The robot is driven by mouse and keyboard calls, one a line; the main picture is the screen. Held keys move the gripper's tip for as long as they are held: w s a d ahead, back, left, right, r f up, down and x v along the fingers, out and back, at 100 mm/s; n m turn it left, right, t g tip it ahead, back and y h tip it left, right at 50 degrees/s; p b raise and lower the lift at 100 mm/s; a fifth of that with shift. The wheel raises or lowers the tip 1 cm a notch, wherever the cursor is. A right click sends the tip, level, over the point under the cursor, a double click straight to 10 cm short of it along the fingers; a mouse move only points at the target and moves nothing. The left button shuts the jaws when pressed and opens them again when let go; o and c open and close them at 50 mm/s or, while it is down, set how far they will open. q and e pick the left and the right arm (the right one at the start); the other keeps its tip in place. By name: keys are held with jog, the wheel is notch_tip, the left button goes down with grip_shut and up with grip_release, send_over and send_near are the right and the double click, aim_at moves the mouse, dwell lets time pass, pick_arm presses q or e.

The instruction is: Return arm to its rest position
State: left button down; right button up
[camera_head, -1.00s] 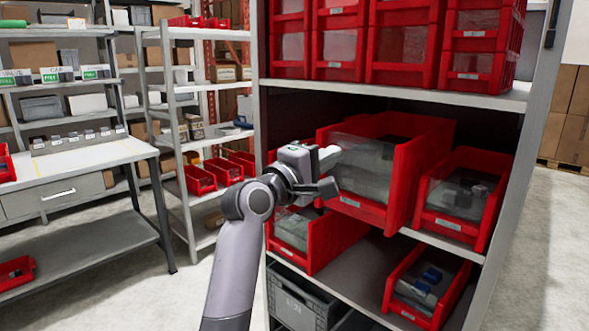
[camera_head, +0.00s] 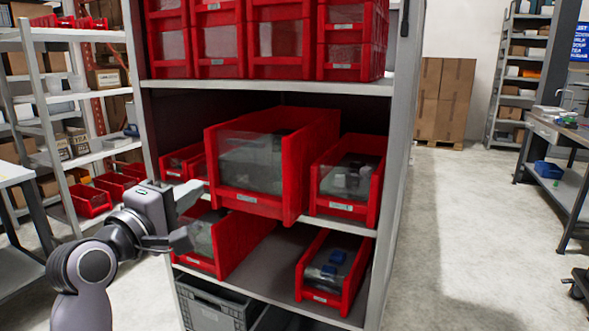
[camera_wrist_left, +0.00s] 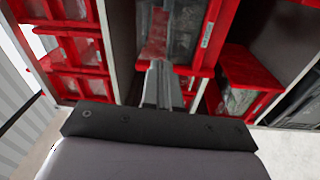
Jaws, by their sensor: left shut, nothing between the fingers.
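My left arm comes in at the lower left of the head view. Its gripper (camera_head: 184,216) is in front of the left side of the shelf unit, close to the red bins. The fingers are together with nothing between them. In the left wrist view the closed fingers (camera_wrist_left: 160,85) point at the red bins and appear empty. A large red bin (camera_head: 290,184) with a clear front sticks out of the middle shelf, to the right of the gripper. I cannot tell the exact gap between gripper and bins. My right gripper does not show.
Smaller red bins stand on the middle shelf (camera_head: 346,181) and lower shelf (camera_head: 338,270). A grey crate (camera_head: 215,307) sits at the bottom. A workbench (camera_head: 565,130) and cardboard boxes (camera_head: 442,98) stand at the right. The floor (camera_head: 455,240) right of the shelf is open.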

pick_arm(q)
jog(key=s+a+f+m+g+y, duration=0.15)
jog(key=s+f+m, duration=0.25)
jog(key=f, duration=1)
jog(key=s+f+m+g+y, duration=0.2)
jog(key=s+f+m+g, duration=0.15)
jog(key=f, duration=1.15)
jog(key=s+d+f+m+g, duration=0.2)
jog(key=s+f+m, duration=0.6)
jog(key=s+f, duration=0.7)
jog(key=s, duration=0.4)
jog(key=shift+f, duration=0.15)
